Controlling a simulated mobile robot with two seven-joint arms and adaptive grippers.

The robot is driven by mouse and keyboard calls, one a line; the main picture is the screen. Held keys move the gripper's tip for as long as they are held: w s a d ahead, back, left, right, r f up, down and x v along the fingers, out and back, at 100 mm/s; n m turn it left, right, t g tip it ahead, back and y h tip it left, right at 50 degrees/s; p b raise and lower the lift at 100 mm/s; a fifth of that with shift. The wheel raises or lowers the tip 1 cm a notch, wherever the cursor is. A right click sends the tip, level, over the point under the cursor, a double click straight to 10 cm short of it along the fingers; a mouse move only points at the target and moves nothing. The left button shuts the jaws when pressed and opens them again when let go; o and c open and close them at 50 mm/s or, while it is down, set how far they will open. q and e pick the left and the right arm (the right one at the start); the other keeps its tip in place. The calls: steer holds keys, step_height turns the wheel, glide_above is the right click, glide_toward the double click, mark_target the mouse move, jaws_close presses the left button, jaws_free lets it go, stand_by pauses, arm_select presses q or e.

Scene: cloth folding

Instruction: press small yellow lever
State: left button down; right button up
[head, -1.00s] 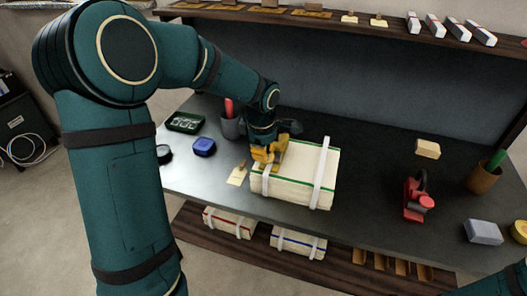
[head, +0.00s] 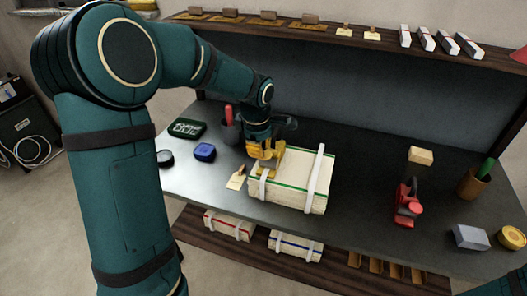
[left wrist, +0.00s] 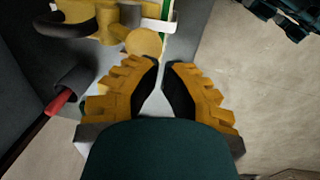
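My left gripper (head: 264,154) is over the left end of a strapped cream cloth bundle (head: 290,192) on the dark table. In the left wrist view its yellow, black-padded fingers (left wrist: 162,66) nearly meet at the tips, with nothing visible between them. Just beyond the tips, that view shows a round yellow disc (left wrist: 145,42) beside larger yellow parts (left wrist: 77,11). One of these may be the small yellow lever, but I cannot tell which, nor whether a fingertip touches it. The gripper hides this spot in the head view. My right gripper is out of view.
A cup with a red-handled tool (head: 231,130) stands left of my gripper. A red tool (head: 407,205), a brown cup (head: 474,184) and a grey block (head: 471,237) are at right.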

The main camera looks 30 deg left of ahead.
arm_select(q)
step_height(320, 180, up, 10)
steer(key=s+p, duration=0.1)
steer(key=shift+s+d, duration=0.15)
steer(key=shift+s, duration=0.2)
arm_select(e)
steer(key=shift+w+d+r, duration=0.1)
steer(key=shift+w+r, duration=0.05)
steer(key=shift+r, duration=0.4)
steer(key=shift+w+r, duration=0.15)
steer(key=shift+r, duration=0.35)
arm_select(q)
steer(key=shift+g, duration=0.7)
steer(key=w+p, duration=0.1)
steer(key=p, duration=0.2)
steer(key=w+r+p, duration=0.1)
steer(key=w+p, duration=0.1)
steer(key=p, duration=0.2)
steer(key=w+a+r+p, duration=0.1)
steer(key=w+p, duration=0.1)
steer(key=p, duration=0.2)
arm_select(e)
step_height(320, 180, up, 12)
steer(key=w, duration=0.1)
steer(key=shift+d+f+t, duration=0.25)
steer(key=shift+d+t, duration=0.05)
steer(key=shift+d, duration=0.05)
